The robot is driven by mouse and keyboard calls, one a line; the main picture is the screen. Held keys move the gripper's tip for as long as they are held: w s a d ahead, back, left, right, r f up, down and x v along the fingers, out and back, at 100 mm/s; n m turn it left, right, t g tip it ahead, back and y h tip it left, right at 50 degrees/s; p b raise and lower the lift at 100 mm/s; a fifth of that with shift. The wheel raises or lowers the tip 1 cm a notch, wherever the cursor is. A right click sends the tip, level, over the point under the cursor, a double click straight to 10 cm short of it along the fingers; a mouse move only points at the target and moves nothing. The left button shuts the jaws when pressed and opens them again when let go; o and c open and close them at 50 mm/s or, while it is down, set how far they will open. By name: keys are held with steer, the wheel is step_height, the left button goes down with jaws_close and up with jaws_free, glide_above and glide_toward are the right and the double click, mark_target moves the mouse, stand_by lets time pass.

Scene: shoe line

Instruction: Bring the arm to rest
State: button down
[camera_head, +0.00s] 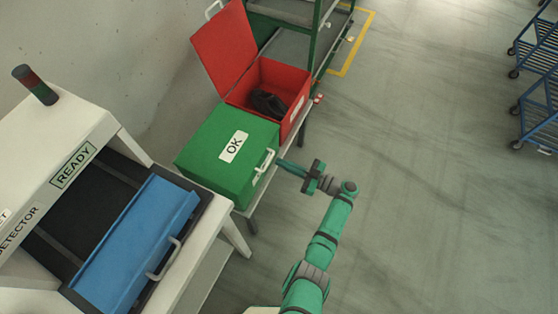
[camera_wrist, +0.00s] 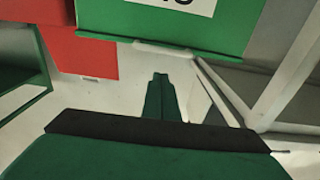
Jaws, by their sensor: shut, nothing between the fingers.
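My arm reaches up from the bottom of the head view, and my gripper (camera_head: 281,163) points left at the front of the green OK box (camera_head: 210,150). The box's lid is down. Its white handle (camera_head: 264,166) is close to my fingertips; whether they touch it cannot be told. In the wrist view my gripper (camera_wrist: 160,76) is shut and empty, its fingers together just below the pale handle (camera_wrist: 163,48) and the green box's edge.
The red box (camera_head: 294,114) stands open beside the green one, with dark shoes (camera_head: 267,103) inside. A detector machine (camera_head: 85,130) marked READY with a blue tray or door (camera_head: 135,245) is at left. Blue carts (camera_head: 540,110) stand far right. The floor (camera_head: 430,200) right of my arm is clear.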

steer(key=s+d+f, duration=0.2)
steer(key=d+f, duration=0.1)
steer(key=d, duration=0.2)
steer(key=shift+s+d, duration=0.15)
steer(key=shift+s, duration=0.25)
steer(key=shift+f, duration=0.1)
steer(key=s+a+f+m+g+h, duration=0.1)
steer(key=s+a+f+m+h, duration=0.3)
steer(key=f, duration=0.4)
steer(key=s+a+f+m+h, duration=0.2)
steer(key=s+a+f, duration=0.2)
steer(key=s+f, duration=0.3)
steer(key=s+f+m+h, duration=0.45)
steer(key=s+h, duration=0.25)
steer(key=s, duration=0.6)
steer(key=s+r+m+t+h, duration=0.1)
steer(key=s+r+t, duration=0.2)
steer(key=r, duration=1)
steer(key=s+d+r+t+h, duration=0.1)
steer(key=s+r, duration=0.4)
steer(key=r, duration=0.8)
steer(key=s+r+m+t+h, duration=0.1)
steer(key=s+r+t, duration=0.3)
steer(key=r, duration=1)
steer(key=shift+d+m+t+h, duration=0.3)
steer(key=shift+d+m+h, duration=0.05)
steer(key=shift+d+h, duration=0.05)
